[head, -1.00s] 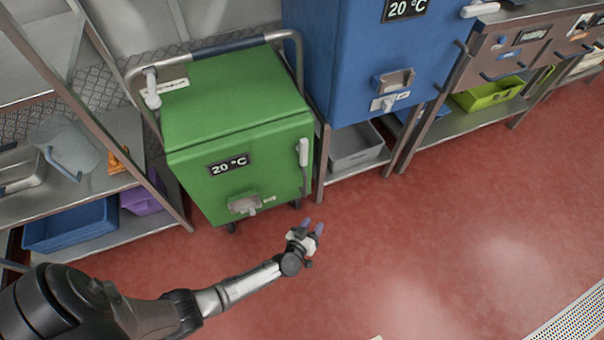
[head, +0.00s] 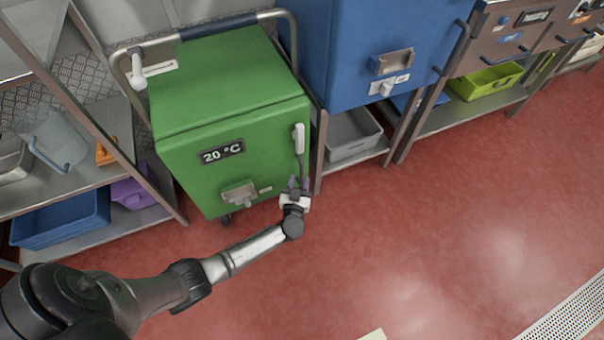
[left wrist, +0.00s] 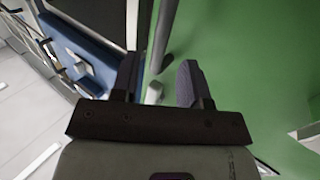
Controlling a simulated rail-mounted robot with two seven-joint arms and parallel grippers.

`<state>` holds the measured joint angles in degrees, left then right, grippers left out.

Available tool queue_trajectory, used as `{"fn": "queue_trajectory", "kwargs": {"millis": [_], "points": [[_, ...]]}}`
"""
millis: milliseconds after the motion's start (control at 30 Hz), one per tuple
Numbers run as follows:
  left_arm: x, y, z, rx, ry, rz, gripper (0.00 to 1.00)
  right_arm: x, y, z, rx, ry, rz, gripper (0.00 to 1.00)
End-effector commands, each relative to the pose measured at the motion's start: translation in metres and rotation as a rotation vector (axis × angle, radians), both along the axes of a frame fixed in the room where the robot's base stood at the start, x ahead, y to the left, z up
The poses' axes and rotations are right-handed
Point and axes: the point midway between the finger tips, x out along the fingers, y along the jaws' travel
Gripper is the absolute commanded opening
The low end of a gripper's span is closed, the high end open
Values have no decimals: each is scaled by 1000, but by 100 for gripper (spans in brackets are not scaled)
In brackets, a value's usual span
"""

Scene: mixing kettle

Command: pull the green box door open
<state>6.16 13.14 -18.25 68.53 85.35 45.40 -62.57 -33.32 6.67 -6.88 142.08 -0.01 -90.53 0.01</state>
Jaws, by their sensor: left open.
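The green box (head: 215,85) stands on wheels with its door (head: 185,178) closed at the front. The door carries a "20 °C" display, a latch (head: 240,193) low down, and an upright handle (head: 299,140) with a white upper end near its right edge. My left gripper (head: 297,183) is open at the lower end of that handle. In the left wrist view a grey bar (left wrist: 162,30) with a white end piece shows in the gap between the open fingers (left wrist: 158,66); I cannot tell whether they touch it. My right gripper is not in view.
A blue cabinet (head: 350,50) stands right of the green box, above a grey bin (head: 352,150). A metal shelf with a blue bin (head: 60,222) and a purple bin (head: 135,192) is at left.

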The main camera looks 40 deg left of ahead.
Motion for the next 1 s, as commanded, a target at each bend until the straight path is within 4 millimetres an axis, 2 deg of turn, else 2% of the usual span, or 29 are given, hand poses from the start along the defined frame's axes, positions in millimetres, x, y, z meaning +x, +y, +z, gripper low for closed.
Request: {"fn": "queue_trajectory", "kwargs": {"millis": [33,333,800,1000], "points": [[8,4,-4,1,-2,-1,41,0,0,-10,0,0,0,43],[37,21,-2,0,0,-1,41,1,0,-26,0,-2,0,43],[44,25,0,0,1,-1,41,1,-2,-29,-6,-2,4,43],[44,25,0,-1,-1,-1,24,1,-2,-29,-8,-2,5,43]]}}
